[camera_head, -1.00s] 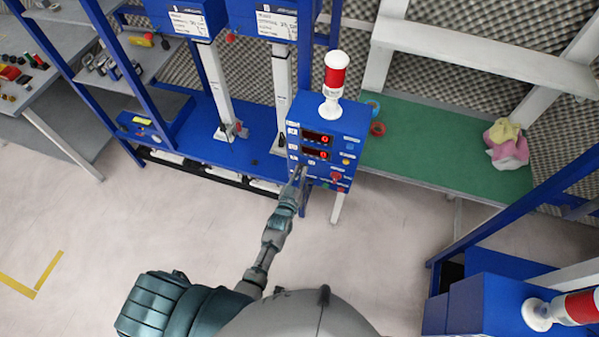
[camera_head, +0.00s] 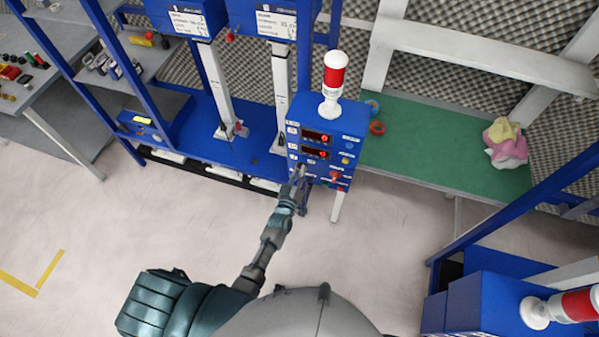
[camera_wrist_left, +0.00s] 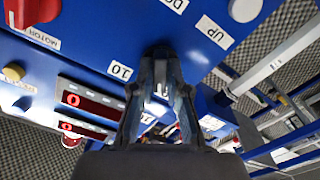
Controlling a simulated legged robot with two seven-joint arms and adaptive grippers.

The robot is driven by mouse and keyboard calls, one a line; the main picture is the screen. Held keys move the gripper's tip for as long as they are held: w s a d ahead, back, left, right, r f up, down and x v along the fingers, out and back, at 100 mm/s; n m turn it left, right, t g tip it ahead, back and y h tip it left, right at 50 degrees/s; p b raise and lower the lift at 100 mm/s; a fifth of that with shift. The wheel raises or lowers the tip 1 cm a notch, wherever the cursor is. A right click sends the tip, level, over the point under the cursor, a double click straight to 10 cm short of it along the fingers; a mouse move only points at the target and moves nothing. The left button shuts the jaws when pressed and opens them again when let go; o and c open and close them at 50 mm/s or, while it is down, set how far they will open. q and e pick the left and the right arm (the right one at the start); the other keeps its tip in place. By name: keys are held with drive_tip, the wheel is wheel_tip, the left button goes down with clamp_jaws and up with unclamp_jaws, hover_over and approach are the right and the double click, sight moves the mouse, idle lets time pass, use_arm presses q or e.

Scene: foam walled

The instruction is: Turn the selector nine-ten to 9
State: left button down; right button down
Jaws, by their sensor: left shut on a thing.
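The blue control box (camera_head: 345,125) stands at the end of the bench with its labelled face toward me. My left gripper (camera_head: 300,172) reaches the lower left of that face. In the left wrist view my left gripper (camera_wrist_left: 161,60) is shut at the panel, its two fingers coming together at a dark spot beside a label that seems to read 10 (camera_wrist_left: 120,71). The selector nine-ten lies between the fingertips and is mostly hidden by them, so its pointing direction cannot be read. My right gripper is not in view.
A red-and-white beacon (camera_head: 333,85) stands on the box. A green-topped bench (camera_head: 440,145) is to the right. The floor in front is clear.

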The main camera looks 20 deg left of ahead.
use_arm(q)
drive_tip(key=c, duration=1.2)
unclamp_jaws()
drive_tip(key=shift+o, duration=0.2)
drive_tip(key=s, duration=1.2)
drive_tip(key=shift+a, duration=0.2)
drive_tip(key=shift+f, duration=0.2)
